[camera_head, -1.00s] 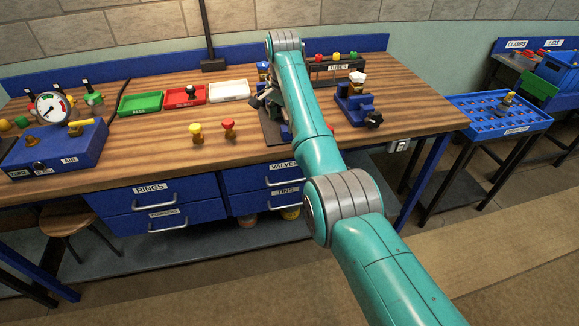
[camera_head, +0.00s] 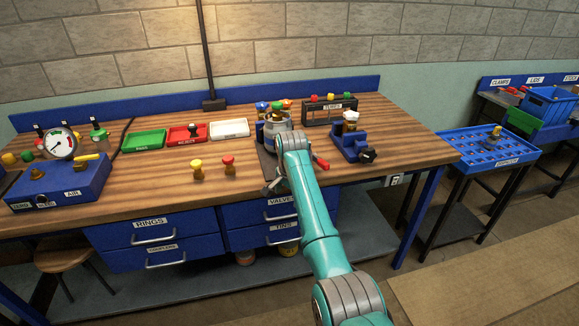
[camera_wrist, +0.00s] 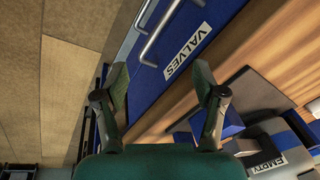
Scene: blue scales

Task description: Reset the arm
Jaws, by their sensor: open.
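My gripper (camera_wrist: 162,88) is open in the wrist view, its two fingers wide apart with nothing between them. Behind the fingers I see the blue VALVES drawer (camera_wrist: 178,45) and the wooden bench edge. In the head view my teal arm reaches up from the lower right toward the bench (camera_head: 250,190). My gripper (camera_head: 272,186) is partly hidden by the wrist there, near the bench's front edge, above the drawers.
A vise (camera_head: 352,140) with an amber-and-white piece stands right of my arm. Red (camera_head: 188,134), green (camera_head: 143,141) and white (camera_head: 230,128) trays lie at the back. Yellow (camera_head: 197,169) and red (camera_head: 228,166) knobbed pieces stand left of my gripper. The blue gauge box (camera_head: 60,185) is far left.

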